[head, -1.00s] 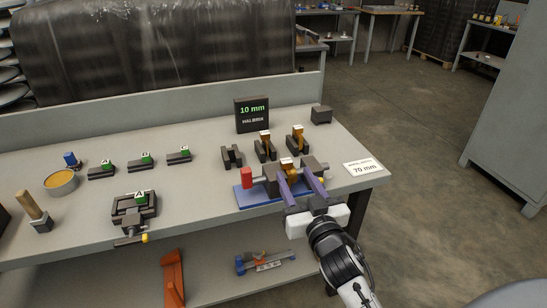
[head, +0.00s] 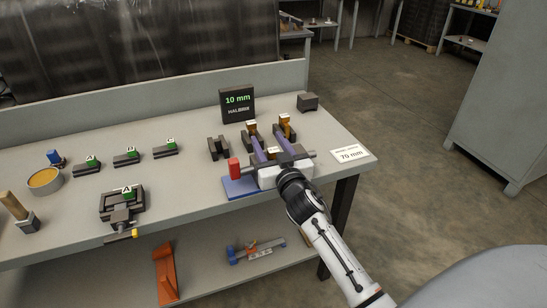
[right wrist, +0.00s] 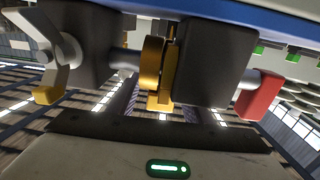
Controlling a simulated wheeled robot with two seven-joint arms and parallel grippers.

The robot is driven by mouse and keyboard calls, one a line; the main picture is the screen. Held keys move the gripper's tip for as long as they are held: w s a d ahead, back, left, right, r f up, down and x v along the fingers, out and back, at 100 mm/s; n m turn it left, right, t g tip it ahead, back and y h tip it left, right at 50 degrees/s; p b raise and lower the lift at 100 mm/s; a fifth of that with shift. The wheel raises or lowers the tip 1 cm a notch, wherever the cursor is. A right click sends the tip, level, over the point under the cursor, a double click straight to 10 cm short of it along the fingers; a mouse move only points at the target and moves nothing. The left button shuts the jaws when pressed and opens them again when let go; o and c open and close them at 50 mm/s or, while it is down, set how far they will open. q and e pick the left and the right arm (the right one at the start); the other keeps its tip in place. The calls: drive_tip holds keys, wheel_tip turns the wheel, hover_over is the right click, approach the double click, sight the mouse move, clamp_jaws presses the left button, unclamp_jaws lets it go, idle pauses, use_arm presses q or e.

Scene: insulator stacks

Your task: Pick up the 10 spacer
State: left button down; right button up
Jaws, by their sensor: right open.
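Two brass-coloured spacers with pale tops, the left one (head: 251,128) and the right one (head: 285,121), stand in dark slotted holders behind the clamp. I cannot read a 10 on either. A third brass piece sits between the dark jaws of the blue-based clamp (head: 238,188); its disc (right wrist: 152,64) shows in the right wrist view. My right gripper (head: 272,143) is open, its two purple fingers apart and pointing away toward the holders. Its white body covers much of the clamp. No spacer is visibly held. My left gripper is not in view.
A black 10 mm display (head: 237,106) stands behind the holders. An empty slotted holder (head: 219,148) is left of them. A red knob (head: 234,168) sticks up at the clamp's left end. A 70 mm card (head: 351,153) lies near the right table edge.

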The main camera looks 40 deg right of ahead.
clamp_jaws()
